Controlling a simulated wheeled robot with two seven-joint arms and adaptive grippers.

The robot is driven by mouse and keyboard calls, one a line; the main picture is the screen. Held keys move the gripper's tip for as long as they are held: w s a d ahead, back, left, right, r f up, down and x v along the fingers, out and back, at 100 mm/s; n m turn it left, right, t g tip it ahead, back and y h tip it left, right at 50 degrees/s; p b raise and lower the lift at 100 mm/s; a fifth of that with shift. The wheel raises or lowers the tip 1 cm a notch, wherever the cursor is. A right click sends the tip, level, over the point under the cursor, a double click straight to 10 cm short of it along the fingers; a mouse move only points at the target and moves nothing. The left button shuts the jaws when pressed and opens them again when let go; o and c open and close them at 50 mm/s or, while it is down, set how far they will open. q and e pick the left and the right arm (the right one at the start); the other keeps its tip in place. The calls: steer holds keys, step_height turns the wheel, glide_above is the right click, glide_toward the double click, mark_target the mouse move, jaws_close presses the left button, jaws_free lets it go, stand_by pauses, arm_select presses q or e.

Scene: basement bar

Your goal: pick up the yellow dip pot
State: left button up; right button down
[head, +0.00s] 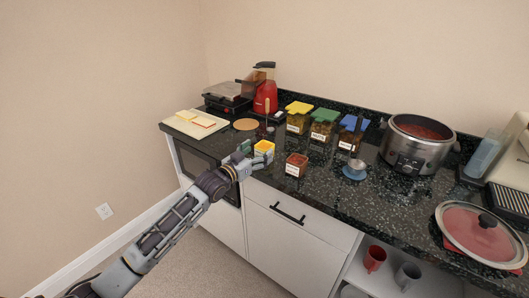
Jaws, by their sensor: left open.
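The yellow dip pot (264,147) stands near the front edge of the dark speckled counter, left of the small brown-red labelled pot. My left gripper (255,152) is at the yellow pot, with its fingers around or just beside its near side. The fingers are open; whether they touch the pot is too small to tell. The lower part of the pot is partly hidden by the gripper. My right gripper is not in view.
A brown-red labelled pot (296,165) stands close on the right. Behind are lidded jars (322,122), a red blender (265,95) and a round wooden board (245,124). A blue saucer (355,172) and a steel cooker (417,143) stand farther right.

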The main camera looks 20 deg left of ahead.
mark_target(264, 145)
arm_select(q)
steer(key=shift+w, duration=0.1)
steer(key=shift+w+d+f, duration=0.1)
steer(key=shift+w+f, duration=0.05)
steer(key=shift+w, duration=0.55)
steer(key=shift+w+d+f, duration=0.1)
steer(key=shift+w+f, duration=0.05)
steer(key=shift+w, duration=0.5)
steer(key=shift+b+x, duration=0.3)
steer(key=shift+x, duration=0.9)
steer(key=shift+c, duration=0.2)
steer(key=c, duration=1.2)
